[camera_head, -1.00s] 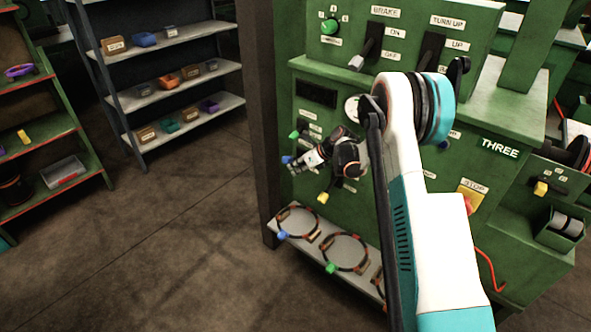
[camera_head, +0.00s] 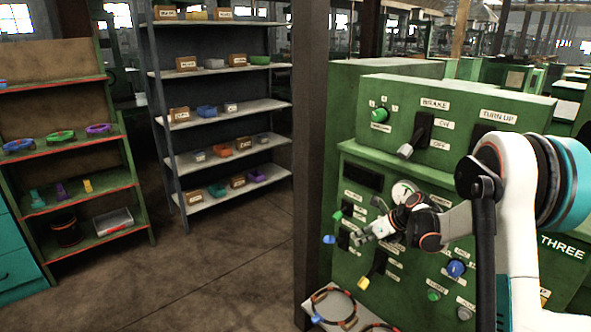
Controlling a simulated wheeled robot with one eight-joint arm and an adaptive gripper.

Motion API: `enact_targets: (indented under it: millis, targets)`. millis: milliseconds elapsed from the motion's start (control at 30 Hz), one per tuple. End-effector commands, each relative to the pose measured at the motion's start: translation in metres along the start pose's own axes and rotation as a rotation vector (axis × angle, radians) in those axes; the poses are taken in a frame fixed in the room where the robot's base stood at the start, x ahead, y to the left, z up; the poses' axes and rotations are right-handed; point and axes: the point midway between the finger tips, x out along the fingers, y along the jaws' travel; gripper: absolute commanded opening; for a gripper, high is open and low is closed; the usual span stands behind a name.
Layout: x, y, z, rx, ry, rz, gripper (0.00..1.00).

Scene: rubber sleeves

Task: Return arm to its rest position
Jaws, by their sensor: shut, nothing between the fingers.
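My white and teal arm reaches across the right side of the head view, in front of the green machine (camera_head: 425,105). My gripper (camera_head: 364,237) is small in the picture, pointing left near the machine's left side. It is shut and empty. Behind it are the panel's labels, several coloured knobs and a round gauge. I cannot tell how far the fingers are from the panel. My arm hides part of the machine's right side, where the label THREE shows beside it.
A low ledge (camera_head: 322,292) with coloured rings juts out below the panel. A dark post (camera_head: 313,150) stands at the machine's left edge. A grey shelf unit (camera_head: 212,128) and a green rack (camera_head: 75,185) stand at the left. The floor (camera_head: 200,285) between is clear.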

Motion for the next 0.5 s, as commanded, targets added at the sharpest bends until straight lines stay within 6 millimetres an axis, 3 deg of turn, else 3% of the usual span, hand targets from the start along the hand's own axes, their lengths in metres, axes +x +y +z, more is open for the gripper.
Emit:
enact_targets:
  millis: [233,500]
  targets:
    - [-0.050,0.049,0.026,-0.316,0.060,-0.041,0.00]
    - [-0.112,0.113,0.037,-0.741,0.152,-0.077,0.00]
